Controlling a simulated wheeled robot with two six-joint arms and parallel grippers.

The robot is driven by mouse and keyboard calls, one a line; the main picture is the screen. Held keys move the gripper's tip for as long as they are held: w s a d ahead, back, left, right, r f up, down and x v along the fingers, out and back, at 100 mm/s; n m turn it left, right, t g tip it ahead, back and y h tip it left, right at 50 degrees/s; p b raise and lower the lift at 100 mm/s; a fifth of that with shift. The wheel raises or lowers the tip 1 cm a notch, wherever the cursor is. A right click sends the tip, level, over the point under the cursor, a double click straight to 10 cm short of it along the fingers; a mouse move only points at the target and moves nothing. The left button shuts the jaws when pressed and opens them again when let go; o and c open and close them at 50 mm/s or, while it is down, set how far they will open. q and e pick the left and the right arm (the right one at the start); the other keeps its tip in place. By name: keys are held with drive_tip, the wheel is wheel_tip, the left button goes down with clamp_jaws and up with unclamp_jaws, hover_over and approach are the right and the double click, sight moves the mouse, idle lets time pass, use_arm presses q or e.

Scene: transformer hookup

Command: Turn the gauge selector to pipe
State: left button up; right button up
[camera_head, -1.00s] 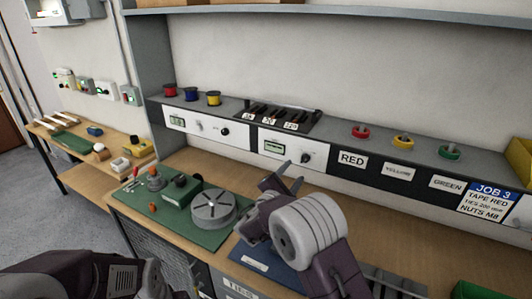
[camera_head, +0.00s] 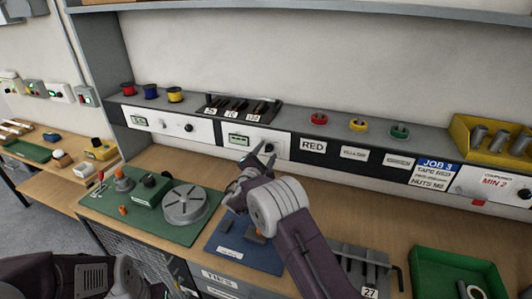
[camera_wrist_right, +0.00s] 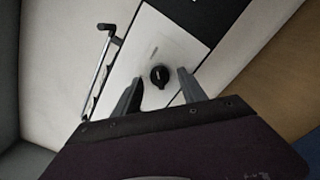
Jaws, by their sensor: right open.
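The gauge selector is a small black knob (camera_wrist_right: 159,76) on a white panel (camera_wrist_right: 133,66), and in the wrist view it shows between my fingertips. My right gripper (camera_head: 259,155) is open in front of this panel, with one finger on each side of the knob in the wrist view. I cannot tell whether the fingers touch it. The knob's markings are too small to read. My left gripper is out of view.
Below my right arm lie a blue mat (camera_head: 250,252) and a green mat (camera_head: 106,207) with a grey round disc (camera_head: 187,204). A metal rod (camera_wrist_right: 102,65) stands out beside the panel in the wrist view. A shelf (camera_head: 300,10) runs above.

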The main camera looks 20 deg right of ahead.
clamp_jaws()
